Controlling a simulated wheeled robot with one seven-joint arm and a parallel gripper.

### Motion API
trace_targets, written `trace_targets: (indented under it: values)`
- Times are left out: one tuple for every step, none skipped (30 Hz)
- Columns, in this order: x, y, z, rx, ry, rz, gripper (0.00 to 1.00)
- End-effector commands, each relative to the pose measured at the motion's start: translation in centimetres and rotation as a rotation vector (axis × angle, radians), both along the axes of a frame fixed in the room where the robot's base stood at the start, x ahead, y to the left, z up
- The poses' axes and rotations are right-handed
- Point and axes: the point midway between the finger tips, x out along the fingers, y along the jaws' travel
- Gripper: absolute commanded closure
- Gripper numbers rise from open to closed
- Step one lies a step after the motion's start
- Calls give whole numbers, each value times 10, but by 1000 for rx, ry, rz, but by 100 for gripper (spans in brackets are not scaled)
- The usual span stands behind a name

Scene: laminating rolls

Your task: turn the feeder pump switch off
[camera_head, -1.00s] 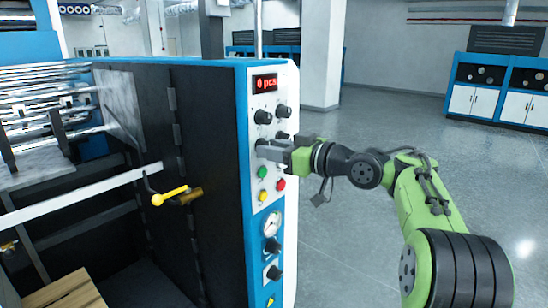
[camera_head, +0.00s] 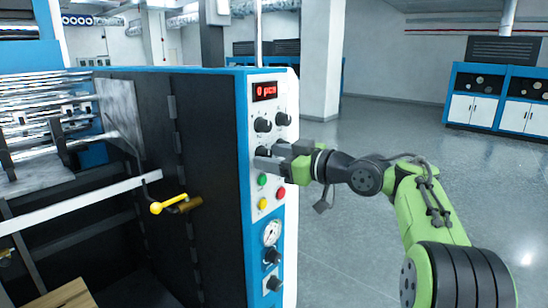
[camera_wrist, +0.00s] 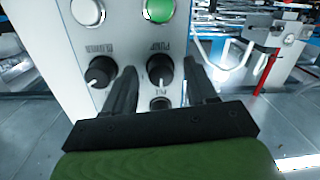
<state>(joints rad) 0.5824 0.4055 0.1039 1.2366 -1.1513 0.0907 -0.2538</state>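The pump switch is a black round knob (camera_wrist: 160,70) by a label that seems to read PUMP, upside down in the wrist view. A pale mark shows near its lower edge. My gripper (camera_wrist: 161,78) is open, with one dark finger on each side of this knob. I cannot tell whether the fingers touch it. In the head view my gripper (camera_head: 262,158) reaches the control panel (camera_head: 254,104) from the right, and its fingers largely hide the knob.
A second black knob (camera_wrist: 101,72) sits just left of the fingers in the wrist view. A green button (camera_head: 262,181), red button (camera_head: 281,193) and yellow button (camera_head: 262,204) lie below my gripper. A yellow-handled lever (camera_head: 170,204) juts from the machine. Floor at right is clear.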

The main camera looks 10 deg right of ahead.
Motion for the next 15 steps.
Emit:
trace_targets:
  values:
    - [0, 0, 0, 1, -1, 0, 44]
    - [0, 0, 0, 1, -1, 0, 44]
    - [0, 0, 0, 1, -1, 0, 44]
    - [0, 0, 0, 1, -1, 0, 44]
    - [0, 0, 0, 1, -1, 0, 44]
    - [0, 0, 1, 1, -1, -1, 44]
    - [-1, -1, 1, 1, -1, -1, 44]
    - [-2, -2, 1, 1, -1, -1, 44]
    - [-5, -5, 1, 1, -1, -3, 44]
    - [-8, -8, 2, 0, -2, -5, 44]
    - [-12, -12, 2, 0, -2, -5, 44]
    - [-19, -18, 3, 0, -2, -7, 44]
    - [-26, -23, 3, 0, -1, -7, 44]
    - [-32, -28, 4, 0, -2, -8, 44]
    - [-42, -35, 5, 0, -2, -8, 44]
